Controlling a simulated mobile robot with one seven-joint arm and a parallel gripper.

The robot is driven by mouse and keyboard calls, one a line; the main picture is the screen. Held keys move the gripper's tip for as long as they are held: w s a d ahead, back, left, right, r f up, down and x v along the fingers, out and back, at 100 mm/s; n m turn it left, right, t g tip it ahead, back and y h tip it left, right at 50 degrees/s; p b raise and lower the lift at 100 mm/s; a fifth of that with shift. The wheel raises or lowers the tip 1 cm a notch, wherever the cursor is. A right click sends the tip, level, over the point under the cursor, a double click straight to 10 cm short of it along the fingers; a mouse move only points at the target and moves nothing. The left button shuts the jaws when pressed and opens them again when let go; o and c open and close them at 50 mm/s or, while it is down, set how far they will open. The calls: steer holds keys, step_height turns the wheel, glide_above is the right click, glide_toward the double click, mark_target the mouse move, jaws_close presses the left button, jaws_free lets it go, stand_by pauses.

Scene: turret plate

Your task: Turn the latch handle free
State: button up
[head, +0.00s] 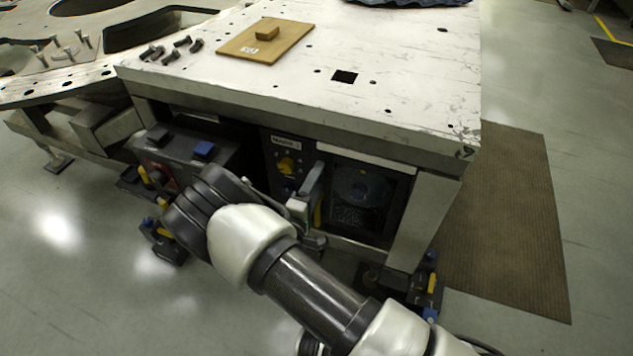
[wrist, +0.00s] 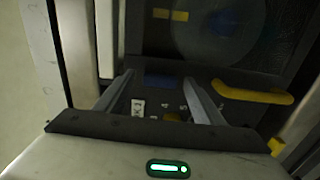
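A yellow bar-shaped handle (wrist: 250,94) shows in the wrist view, on the dark panel just right of my gripper's right finger. I take it to be the latch handle, but cannot be sure. My gripper (wrist: 158,80) has its two fingers spread, with no object held between them. Beyond the gap are a blue label (wrist: 160,81), a small white label and part of a yellow piece. In the head view a yellow strip (head: 318,212) shows at the left edge of the windowed door (head: 398,200). My arm hides part of that area, and the fingertips are hard to make out there.
The worn white tabletop (head: 420,90) overhangs the panel and door. A yellow rotary knob (head: 287,165) is on the panel left of the door. A wooden plate (head: 240,45) and several bolts (head: 172,52) lie on top. A brown mat (head: 510,220) lies on the floor at right.

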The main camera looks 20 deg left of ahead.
steer(key=shift+s, duration=0.1)
steer(key=s+a+p, duration=0.1)
steer(key=s, duration=1.6)
steer(key=shift+a, duration=0.15)
steer(key=shift+r, duration=0.1)
